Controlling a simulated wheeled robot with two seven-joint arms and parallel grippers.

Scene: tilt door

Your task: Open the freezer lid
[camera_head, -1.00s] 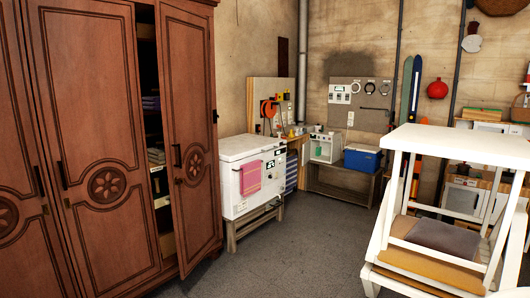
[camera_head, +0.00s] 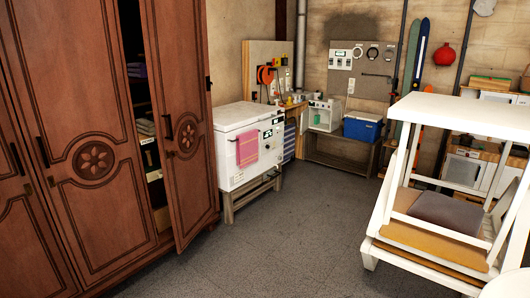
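The white chest freezer (camera_head: 236,150) stands on a low stand beyond the wardrobe, left of the picture's middle. Its flat white lid (camera_head: 238,115) is shut. A pink towel (camera_head: 247,149) hangs over its front, and dark controls show on the front to the right of the towel. Neither of my grippers is in view, and nothing touches the freezer lid.
A brown wooden wardrobe (camera_head: 92,155) fills the left, with one door (camera_head: 180,110) ajar. White stacked furniture (camera_head: 455,112) with cushions stands at right. A blue cooler (camera_head: 362,127) sits on a low bench at the back. The grey floor (camera_head: 290,230) between is clear.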

